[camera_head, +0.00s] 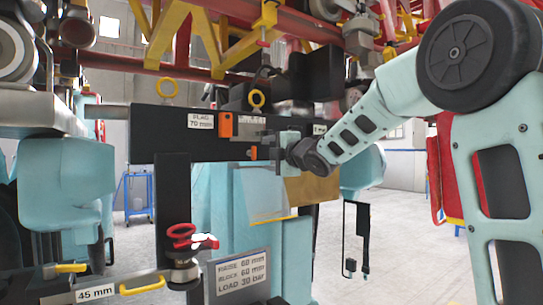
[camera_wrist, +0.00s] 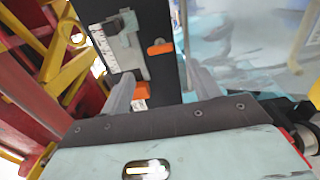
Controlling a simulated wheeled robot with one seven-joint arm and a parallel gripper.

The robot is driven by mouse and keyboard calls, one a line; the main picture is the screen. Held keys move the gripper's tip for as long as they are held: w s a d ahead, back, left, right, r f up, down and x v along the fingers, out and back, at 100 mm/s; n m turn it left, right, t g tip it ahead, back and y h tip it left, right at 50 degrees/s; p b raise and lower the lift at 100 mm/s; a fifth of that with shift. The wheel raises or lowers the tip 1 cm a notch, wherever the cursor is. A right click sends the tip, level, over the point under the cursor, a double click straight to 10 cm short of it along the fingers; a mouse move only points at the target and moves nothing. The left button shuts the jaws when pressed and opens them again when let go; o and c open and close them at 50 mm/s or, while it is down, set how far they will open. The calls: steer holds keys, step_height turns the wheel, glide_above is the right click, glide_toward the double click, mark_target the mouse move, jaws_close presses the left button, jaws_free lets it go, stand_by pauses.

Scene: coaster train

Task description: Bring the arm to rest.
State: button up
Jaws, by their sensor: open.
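My arm reaches in from the right in the head view. My gripper (camera_head: 268,147) is in front of the black plate (camera_head: 160,146), near its right part. In the wrist view my gripper (camera_wrist: 160,72) shows two grey fingers spread apart, with nothing held between them. Beyond the fingers are the black plate (camera_wrist: 158,28), a metal scale piece (camera_wrist: 120,45) and an orange tab (camera_wrist: 160,48). Whether a finger touches the plate cannot be told.
A red and yellow truss (camera_head: 215,40) hangs above. An orange block (camera_head: 225,124) sits on the plate beside a "FLAG 70 mm" label. A red-handled clamp (camera_head: 183,236) and a sign (camera_head: 239,275) stand below. Open floor (camera_head: 400,250) lies right of centre.

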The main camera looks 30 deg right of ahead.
stand_by(0.3)
steer(key=s+a+f+m+g+y+p, duration=0.1)
steer(key=s+a+f+m+g+p, duration=0.1)
steer(key=s+a+f+m+g, duration=0.5)
steer(key=s+a+f+g+y+p, duration=0.15)
steer(key=s+a+f, duration=0.35)
steer(key=a+f, duration=0.7)
steer(key=s+a+f+m+g+p, duration=0.1)
steer(key=s+a+f+g, duration=0.1)
steer(key=s, duration=0.8)
steer(key=s+a+f+m+g+h, duration=0.1)
steer(key=s+a+f+g, duration=0.2)
steer(key=s, duration=0.7)
steer(key=s+a+f+m+g+h+p, duration=0.1)
steer(key=s+a+f+m+g, duration=0.1)
steer(key=s, duration=0.7)
steer(key=shift+s+a+f+g+p, duration=0.4)
steer(key=shift+a+f+g, duration=0.45)
steer(key=shift+g, duration=0.4)
